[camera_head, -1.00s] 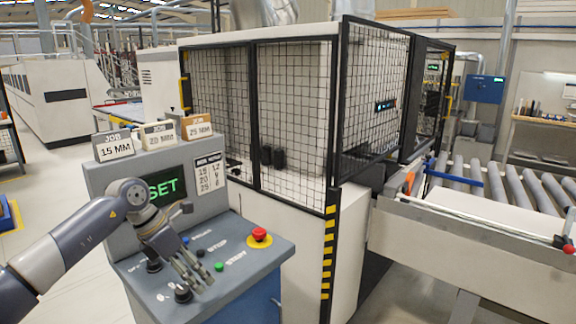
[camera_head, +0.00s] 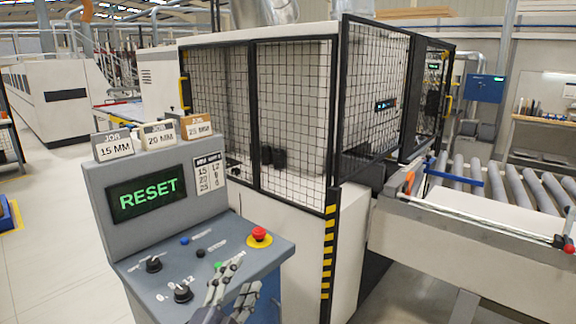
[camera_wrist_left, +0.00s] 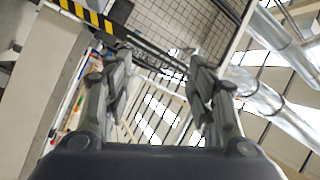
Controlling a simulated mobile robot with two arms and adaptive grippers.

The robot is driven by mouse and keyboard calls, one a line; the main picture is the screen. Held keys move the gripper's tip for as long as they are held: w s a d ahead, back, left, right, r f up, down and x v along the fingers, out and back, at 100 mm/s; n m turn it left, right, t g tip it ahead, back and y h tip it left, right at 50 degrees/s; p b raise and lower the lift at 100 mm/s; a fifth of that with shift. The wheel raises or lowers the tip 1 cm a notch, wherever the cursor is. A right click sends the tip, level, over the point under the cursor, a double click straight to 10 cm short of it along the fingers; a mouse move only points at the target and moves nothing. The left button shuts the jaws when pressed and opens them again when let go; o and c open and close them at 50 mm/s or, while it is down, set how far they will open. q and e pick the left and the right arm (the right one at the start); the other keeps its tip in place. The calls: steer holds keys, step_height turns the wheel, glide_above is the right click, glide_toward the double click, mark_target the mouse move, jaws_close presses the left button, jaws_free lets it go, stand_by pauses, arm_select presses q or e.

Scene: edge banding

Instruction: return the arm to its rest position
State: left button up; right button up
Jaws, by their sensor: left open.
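My left gripper (camera_head: 232,284) is at the bottom of the head view, in front of the lower right part of the control console (camera_head: 262,262). It is open and empty, with its fingers pointing up. In the left wrist view the two fingers (camera_wrist_left: 160,85) stand apart with nothing between them. The console display (camera_head: 146,199) reads RESET in green. A red button (camera_head: 259,233) on a yellow base, two black knobs and small buttons sit on the sloped panel. The green button (camera_head: 217,265) is close to my fingertips in the picture. My right gripper is not in view.
Job cards (camera_head: 158,134) for 15, 20 and 25 mm stand on the console. A mesh-fenced machine (camera_head: 290,120) with a striped post (camera_head: 328,250) stands behind. A roller conveyor (camera_head: 500,187) is at the right. Open floor (camera_head: 60,230) lies to the left.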

arm_select(q)
steer(key=s+a+f+n+g+y, duration=0.3)
steer(key=s+a+f+n+g, duration=0.15)
steer(key=s+f, duration=0.35)
steer(key=s+a+f+n+g+y, duration=0.35)
steer(key=s+a+f+n, duration=0.2)
steer(key=f, duration=0.45)
steer(key=s+f+n+g+h, duration=0.1)
steer(key=s+f+n+g, duration=0.2)
steer(key=s, duration=0.7)
steer(key=s+f+g+h, duration=0.1)
steer(key=s+f+g, duration=0.3)
steer(key=s, duration=0.6)
step_height(320, 180, down, 25)
steer(key=g, duration=0.2)
steer(key=s+a+f, duration=0.3)
steer(key=s+f, duration=1.4)
steer(key=shift+s+g, duration=0.4)
steer(key=shift+y, duration=0.25)
